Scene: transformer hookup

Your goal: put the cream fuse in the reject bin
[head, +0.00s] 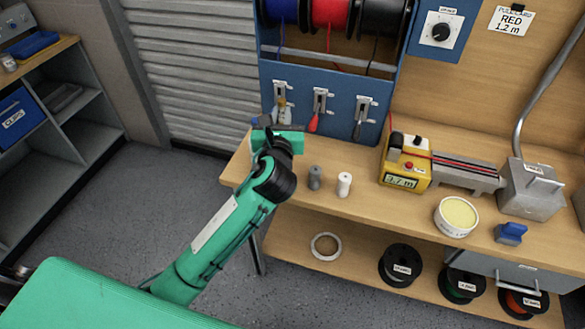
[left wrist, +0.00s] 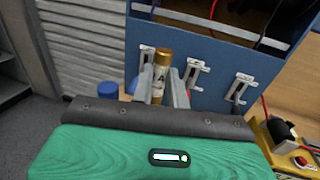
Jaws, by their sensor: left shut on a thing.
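In the left wrist view, a fuse (left wrist: 162,72) with a gold-coloured end cap and a pale cream body stands upright between the fingers of my left gripper (left wrist: 162,90). Its lower part is hidden by the gripper. In the head view, my left gripper (head: 281,116) is above the left end of the bench, in front of the blue rack, and the fuse (head: 282,103) shows only small there. The gripper is shut on it. I cannot make out a reject bin for certain. My right gripper is out of view.
A grey cylinder (head: 315,177) and a white cylinder (head: 344,184) stand on the bench near my left wrist. The yellow meter (head: 404,170), a round tub (head: 456,216) and a blue block (head: 510,233) are further right. The blue rack (head: 340,75) stands close behind the gripper.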

